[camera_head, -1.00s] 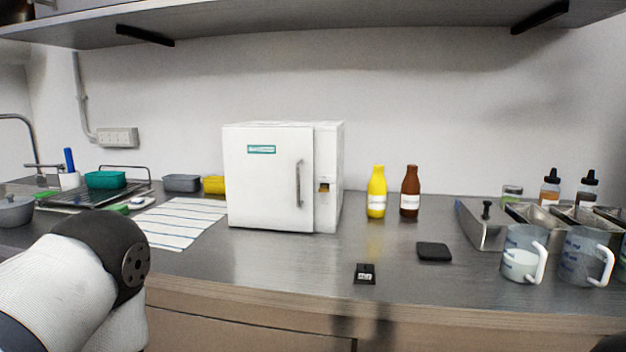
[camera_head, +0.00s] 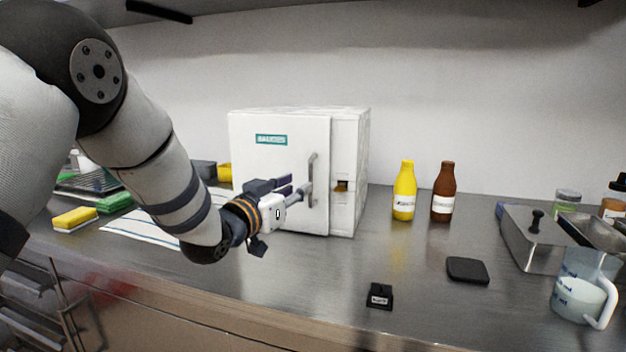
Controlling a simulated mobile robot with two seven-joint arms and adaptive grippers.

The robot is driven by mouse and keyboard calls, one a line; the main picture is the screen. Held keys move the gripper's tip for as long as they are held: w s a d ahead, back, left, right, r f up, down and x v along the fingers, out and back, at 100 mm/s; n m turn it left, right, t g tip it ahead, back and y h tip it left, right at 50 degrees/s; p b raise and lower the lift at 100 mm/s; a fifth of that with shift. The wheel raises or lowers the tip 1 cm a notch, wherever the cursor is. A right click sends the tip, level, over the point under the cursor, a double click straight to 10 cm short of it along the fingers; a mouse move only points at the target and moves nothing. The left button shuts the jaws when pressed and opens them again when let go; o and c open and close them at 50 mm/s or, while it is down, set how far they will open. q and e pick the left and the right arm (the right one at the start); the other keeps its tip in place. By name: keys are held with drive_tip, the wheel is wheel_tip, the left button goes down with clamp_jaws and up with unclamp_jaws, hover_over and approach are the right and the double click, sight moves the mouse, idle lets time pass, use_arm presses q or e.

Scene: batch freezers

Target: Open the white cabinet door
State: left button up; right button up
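The white cabinet (camera_head: 345,125) stands on the counter, with its door (camera_head: 270,158) facing me. The door looks shut and carries a green label. Its vertical grey handle (camera_head: 313,165) is near the door's right edge. My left gripper (camera_head: 300,189) is in front of the door, its fingers pointing right and reaching the handle's lower half. It partly covers the door's lower part. Whether the fingers touch or close around the handle I cannot tell. My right gripper is out of view.
A yellow bottle (camera_head: 404,192) and a brown bottle (camera_head: 443,194) stand right of the cabinet. A black pad (camera_head: 467,270) and a small black labelled object (camera_head: 379,296) lie in front. Metal trays (camera_head: 530,240) and a measuring jug (camera_head: 580,291) are at the right. Sponges (camera_head: 75,219) lie left.

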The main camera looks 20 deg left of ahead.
sight(311, 201)
use_arm(q)
drive_tip(key=x, duration=0.4)
drive_tip(key=b+x, duration=0.1)
drive_tip(key=x, duration=0.2)
drive_tip(key=shift+f, duration=0.35)
drive_tip(key=shift+r, duration=0.15)
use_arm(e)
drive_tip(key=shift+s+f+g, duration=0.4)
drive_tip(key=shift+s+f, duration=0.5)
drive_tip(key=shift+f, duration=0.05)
use_arm(q)
clamp_jaws()
